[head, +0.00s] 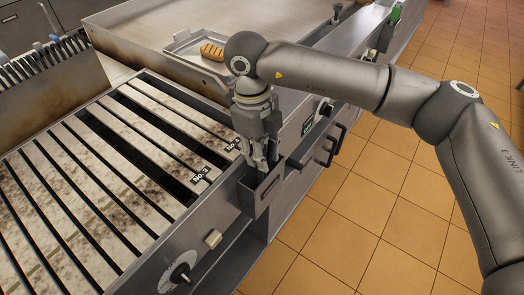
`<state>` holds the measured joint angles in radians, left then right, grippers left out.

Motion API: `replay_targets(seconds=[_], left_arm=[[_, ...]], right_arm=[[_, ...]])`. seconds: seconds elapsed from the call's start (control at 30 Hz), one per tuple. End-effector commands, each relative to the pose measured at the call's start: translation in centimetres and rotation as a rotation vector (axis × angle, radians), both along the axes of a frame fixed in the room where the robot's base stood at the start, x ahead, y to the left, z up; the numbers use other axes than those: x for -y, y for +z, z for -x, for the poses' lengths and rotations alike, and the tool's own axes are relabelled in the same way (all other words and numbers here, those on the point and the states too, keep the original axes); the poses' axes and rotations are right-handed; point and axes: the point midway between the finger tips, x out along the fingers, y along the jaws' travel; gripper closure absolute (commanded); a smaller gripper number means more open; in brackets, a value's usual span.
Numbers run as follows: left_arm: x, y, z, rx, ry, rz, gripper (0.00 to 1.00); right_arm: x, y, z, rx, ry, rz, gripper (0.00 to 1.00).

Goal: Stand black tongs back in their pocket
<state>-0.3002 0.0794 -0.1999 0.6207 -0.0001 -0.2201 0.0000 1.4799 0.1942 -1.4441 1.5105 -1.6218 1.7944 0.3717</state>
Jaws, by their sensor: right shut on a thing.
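My right gripper (262,158) points straight down at the front edge of the grill, directly over a dark metal pocket (266,194) fixed to the grill's front. Its fingers are shut and reach down to the pocket's mouth. The black tongs are mostly hidden by the fingers and the pocket wall, and I cannot make out their outline or how deep they sit. My left gripper is not in view.
The slatted grill (122,178) lies to the left, with dark gaps between its slats. A tray (181,47) holding a browned food piece (212,51) stands behind my gripper. A knob (180,273) and handles (337,140) stick out along the front. The tiled floor (350,215) is clear.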

Motion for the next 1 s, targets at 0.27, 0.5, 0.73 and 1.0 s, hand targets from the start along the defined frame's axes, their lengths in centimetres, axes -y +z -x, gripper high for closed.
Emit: replay_targets(seconds=[0.27,0.5,0.73,1.0], left_arm=[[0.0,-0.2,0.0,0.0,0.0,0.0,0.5],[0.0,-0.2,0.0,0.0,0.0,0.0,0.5],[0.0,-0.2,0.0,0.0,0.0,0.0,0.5],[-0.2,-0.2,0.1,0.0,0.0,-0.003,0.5]], right_arm=[[0.0,-0.2,0.0,0.0,0.0,0.0,1.0],[0.0,-0.2,0.0,0.0,0.0,0.0,0.48],[0.0,-0.2,0.0,0.0,0.0,0.0,0.45],[-0.2,1.2,-0.2,0.003,0.0,0.0,0.45]])
